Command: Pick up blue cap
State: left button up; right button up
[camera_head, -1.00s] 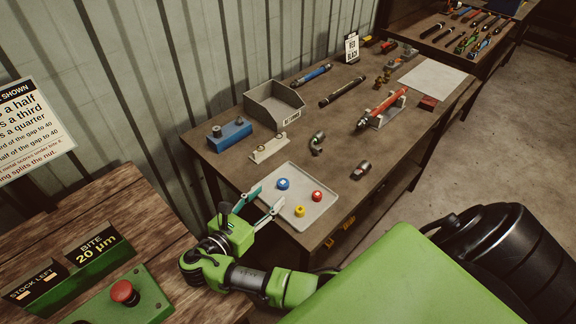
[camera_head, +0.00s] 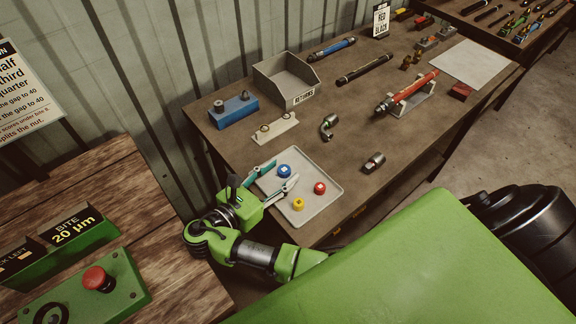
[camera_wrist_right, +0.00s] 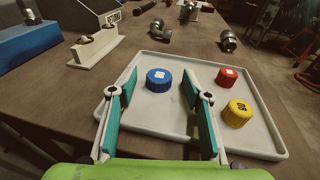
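The blue cap (camera_head: 285,171) stands on a light grey tray (camera_head: 322,212) at the near-left part of the workbench. It also shows in the right wrist view (camera_wrist_right: 158,80). My right gripper (camera_head: 281,174) is open, its two teal-padded fingers reaching over the left side of the tray. In the right wrist view the blue cap appears between the fingertips (camera_wrist_right: 161,74), with a gap on each side. How high the fingers are above the tray is hard to tell. My left gripper is not in view.
A red cap (camera_head: 320,188) and a yellow cap (camera_head: 298,204) share the tray, to the right of the fingers. A grey bin (camera_head: 287,82), a blue block (camera_head: 233,110) and a light fixture (camera_head: 275,128) stand behind. Metal fittings (camera_head: 328,127) lie farther right.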

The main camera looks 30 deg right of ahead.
jog(key=shift+a+r, duration=0.1)
jog(key=shift+a, duration=0.1)
jog(key=c, duration=0.8)
jog(key=shift+d, duration=0.15)
jog(key=shift+r, duration=0.2)
jog(key=r, duration=0.3)
jog(key=shift+s+d+r, duration=0.15)
jog(key=shift+d, duration=0.1)
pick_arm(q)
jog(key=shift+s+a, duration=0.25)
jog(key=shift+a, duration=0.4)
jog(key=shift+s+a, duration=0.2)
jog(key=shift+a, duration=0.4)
pick_arm(e)
jog(key=s+d+r, duration=0.2)
jog(key=d+r, duration=0.1)
jog(key=s+d+r, duration=0.2)
jog(key=d+r, duration=0.1)
jog(key=d, duration=0.1)
jog(key=s+d+r, duration=0.3)
jog(key=d, duration=0.1)
jog(key=shift+d+r, duration=0.15)
jog(key=shift+d, duration=0.05)
